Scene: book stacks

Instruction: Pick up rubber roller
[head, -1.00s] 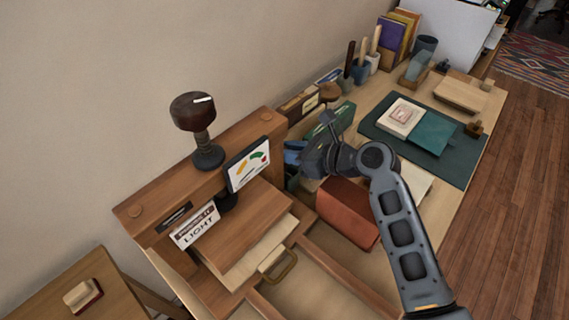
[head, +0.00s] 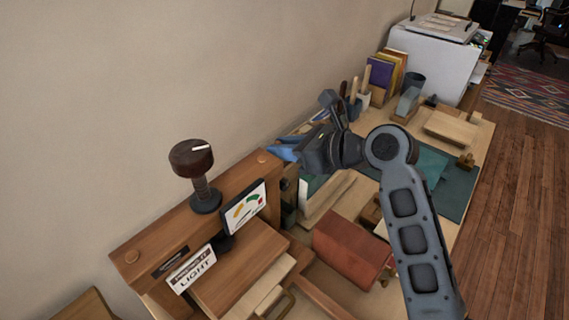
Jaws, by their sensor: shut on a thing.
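My gripper (head: 284,150), with blue fingers, is raised at the back edge of the desk, near the wall and to the right of the wooden press. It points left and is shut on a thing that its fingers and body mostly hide. I take this to be the rubber roller, but its shape cannot be made out. A dark upright object (head: 289,203) shows just below the fingers; I cannot tell whether it touches them.
The wooden press (head: 140,258) carries a dark knob (head: 192,158) and a gauge card (head: 244,207). A reddish-brown box (head: 350,250) lies below my arm. Books (head: 385,75), a tape dispenser (head: 406,103) and a green mat (head: 462,195) are farther back.

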